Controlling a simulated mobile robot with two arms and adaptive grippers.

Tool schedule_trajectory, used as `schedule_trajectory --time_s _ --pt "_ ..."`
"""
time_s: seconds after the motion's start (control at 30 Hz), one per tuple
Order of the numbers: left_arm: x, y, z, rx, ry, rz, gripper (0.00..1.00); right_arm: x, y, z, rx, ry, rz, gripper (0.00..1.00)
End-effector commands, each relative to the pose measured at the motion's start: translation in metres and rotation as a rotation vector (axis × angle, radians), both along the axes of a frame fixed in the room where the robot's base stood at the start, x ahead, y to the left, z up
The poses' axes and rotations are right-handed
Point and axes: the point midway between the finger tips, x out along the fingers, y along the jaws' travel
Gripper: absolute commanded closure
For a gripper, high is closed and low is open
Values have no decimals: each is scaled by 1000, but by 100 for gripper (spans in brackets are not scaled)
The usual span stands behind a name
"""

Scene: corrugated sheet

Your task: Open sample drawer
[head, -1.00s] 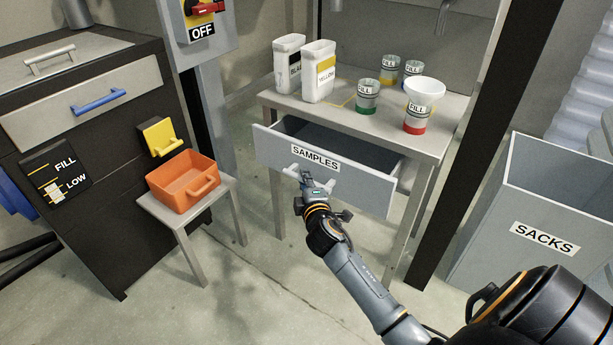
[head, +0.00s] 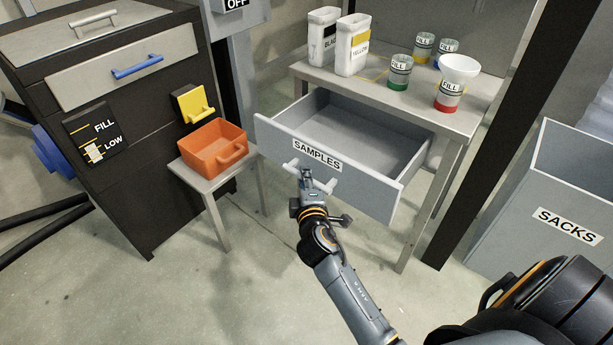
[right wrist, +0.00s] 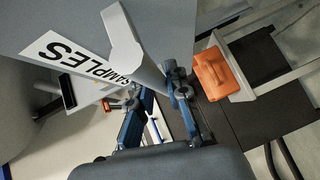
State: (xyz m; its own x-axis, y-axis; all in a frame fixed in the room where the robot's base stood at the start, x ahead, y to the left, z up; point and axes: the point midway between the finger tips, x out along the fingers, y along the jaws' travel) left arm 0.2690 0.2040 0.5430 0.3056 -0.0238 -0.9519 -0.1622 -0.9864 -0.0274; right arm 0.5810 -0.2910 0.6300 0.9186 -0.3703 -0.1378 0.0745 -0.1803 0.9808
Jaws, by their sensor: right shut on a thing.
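The grey drawer labelled SAMPLES (head: 370,183) stands pulled well out from under the grey bench in the head view. Its inside (head: 365,135) shows and looks empty. My right gripper (head: 308,178) is shut on the pale drawer handle (head: 326,186) at the front panel. In the right wrist view the fingers (right wrist: 158,88) close around the handle (right wrist: 128,48), beside the SAMPLES label (right wrist: 72,58). The fingertips' exact contact is partly hidden. My left gripper is not in view.
The bench (head: 400,98) holds white containers, several FILL cups and a funnel. An orange bin (head: 212,147) stands on a small stool (head: 205,180) left of the drawer. A SACKS bin (head: 545,220) stands at right. Floor in front of the drawer is clear.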

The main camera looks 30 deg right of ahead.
Motion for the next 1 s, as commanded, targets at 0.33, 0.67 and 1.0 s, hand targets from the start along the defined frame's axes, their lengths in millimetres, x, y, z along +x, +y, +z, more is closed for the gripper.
schedule_trajectory --time_s 0.33,0.67,1.0 --pt "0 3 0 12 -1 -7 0 0 0 -1 0 1 0 61" --pt "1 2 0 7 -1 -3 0 -20 8 2 2 1 1 61" --pt "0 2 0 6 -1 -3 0 -86 35 11 4 5 1 61"
